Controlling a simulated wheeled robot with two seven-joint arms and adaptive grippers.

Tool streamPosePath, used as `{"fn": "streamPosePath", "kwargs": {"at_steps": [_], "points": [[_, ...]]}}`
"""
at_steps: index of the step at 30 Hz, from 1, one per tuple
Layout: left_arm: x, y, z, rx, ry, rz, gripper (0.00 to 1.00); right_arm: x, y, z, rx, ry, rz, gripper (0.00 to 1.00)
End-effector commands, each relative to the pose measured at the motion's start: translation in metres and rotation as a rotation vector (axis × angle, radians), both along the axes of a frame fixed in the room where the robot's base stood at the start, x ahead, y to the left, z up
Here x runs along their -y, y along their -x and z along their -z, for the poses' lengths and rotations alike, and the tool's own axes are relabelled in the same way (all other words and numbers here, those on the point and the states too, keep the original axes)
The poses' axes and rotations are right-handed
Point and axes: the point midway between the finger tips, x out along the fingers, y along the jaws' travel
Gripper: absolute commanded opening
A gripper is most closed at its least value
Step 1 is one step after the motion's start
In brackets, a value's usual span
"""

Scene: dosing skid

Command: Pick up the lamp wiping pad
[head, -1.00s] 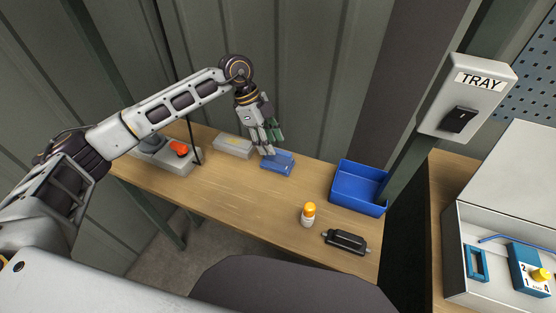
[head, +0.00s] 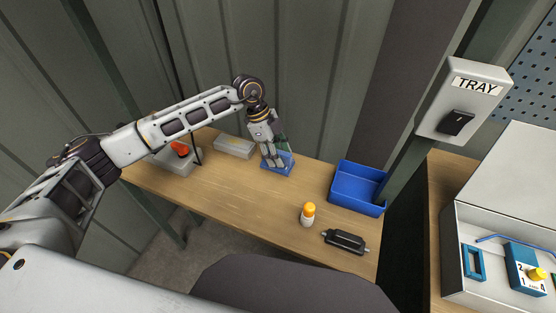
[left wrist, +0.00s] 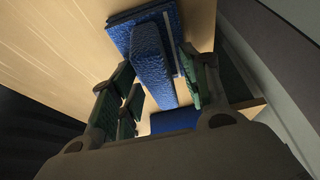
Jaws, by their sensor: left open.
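A blue pad (head: 284,171), which I take to be the lamp wiping pad, lies on the wooden bench. In the left wrist view its rough blue surface has a raised ridge (left wrist: 150,62) along the middle. My left gripper (head: 273,163) is over the pad, pointing down, and hides part of it. In the left wrist view the green-faced fingers (left wrist: 160,90) stand apart on either side of the ridge. The gripper is open; I cannot tell whether a finger touches the pad. My right gripper is not in view.
A pale grey box (head: 234,146) and a grey box with a red knob (head: 180,149) are left of the pad. A blue bin (head: 357,188), an orange-capped bottle (head: 308,214) and a black cylinder (head: 345,241) are to the right. The bench front is clear.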

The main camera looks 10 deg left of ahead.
Motion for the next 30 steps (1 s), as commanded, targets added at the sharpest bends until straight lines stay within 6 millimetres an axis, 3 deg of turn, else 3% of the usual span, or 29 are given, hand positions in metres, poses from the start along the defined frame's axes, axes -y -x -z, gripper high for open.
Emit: {"fn": "streamPosePath", "kwargs": {"at_steps": [12, 23, 30], "points": [[-0.0001, -0.0001, -0.0001, 0.000, 0.000, 0.000, 0.45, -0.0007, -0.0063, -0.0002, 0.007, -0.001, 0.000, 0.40], [-0.0002, -0.0002, -0.0001, 0.001, 0.000, 0.000, 0.00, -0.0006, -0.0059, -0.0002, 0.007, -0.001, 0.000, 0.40], [-0.0002, -0.0003, -0.0006, 0.001, 0.000, 0.000, 0.00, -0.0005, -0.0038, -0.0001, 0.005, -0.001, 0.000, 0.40]]}}
